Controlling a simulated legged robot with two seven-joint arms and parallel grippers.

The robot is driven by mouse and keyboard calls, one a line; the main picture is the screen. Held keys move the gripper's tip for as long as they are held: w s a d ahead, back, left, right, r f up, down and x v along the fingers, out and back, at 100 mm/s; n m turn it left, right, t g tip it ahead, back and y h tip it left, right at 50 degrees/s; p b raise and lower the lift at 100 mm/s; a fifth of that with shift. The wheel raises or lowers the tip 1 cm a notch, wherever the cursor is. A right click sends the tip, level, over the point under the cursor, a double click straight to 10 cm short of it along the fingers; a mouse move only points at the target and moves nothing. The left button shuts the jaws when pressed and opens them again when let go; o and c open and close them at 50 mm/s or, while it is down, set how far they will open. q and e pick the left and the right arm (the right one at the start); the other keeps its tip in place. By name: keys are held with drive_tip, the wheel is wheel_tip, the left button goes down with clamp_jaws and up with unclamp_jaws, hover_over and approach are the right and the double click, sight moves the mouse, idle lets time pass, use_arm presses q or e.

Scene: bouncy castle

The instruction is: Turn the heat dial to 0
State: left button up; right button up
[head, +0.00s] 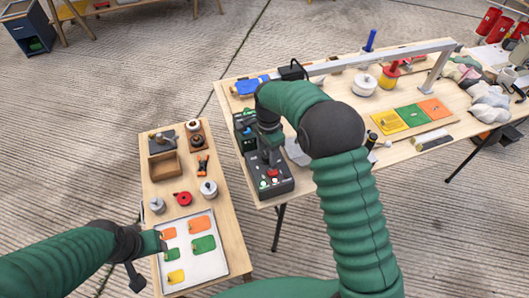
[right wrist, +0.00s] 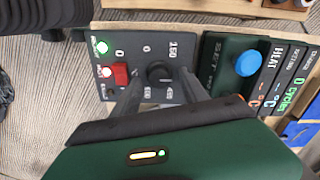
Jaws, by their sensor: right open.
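The heat dial (right wrist: 159,73) is a black knob on a dark grey control box (right wrist: 180,94), with numbers such as 0 and 150 printed around it. In the right wrist view my right gripper (right wrist: 158,82) is open, with one finger on each side of the dial. I cannot tell whether the fingers touch it or where its pointer stands. In the head view the right gripper (head: 268,152) is over the box (head: 283,187), and the dial is hidden there. My left gripper (head: 140,250) is by the small table's left edge; its jaws are unclear.
A small table (head: 231,235) holds a white tray (head: 205,265) of coloured pieces. The large table carries an orange-green-yellow board (head: 412,117).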

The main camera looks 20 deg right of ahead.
drive_tip(key=shift+d+f, duration=0.1)
drive_tip(key=shift+d, duration=0.7)
drive_tip(key=shift+a, duration=0.3)
drive_tip(key=shift+c, duration=1.2)
drive_tip(key=a, duration=0.2)
drive_tip(key=shift+a+r, duration=0.35)
drive_tip(key=shift+a, duration=0.05)
drive_tip(key=c, duration=0.7)
clamp_jaws()
drive_tip(key=shift+d, duration=0.95)
use_arm(q)
drive_tip(key=shift+s+d+r, duration=0.1)
drive_tip(key=shift+d, duration=0.1)
use_arm(e)
drive_tip(key=shift+a, duration=0.1)
use_arm(q)
drive_tip(key=shift+a, duration=0.1)
use_arm(e)
drive_tip(key=shift+a, duration=0.1)
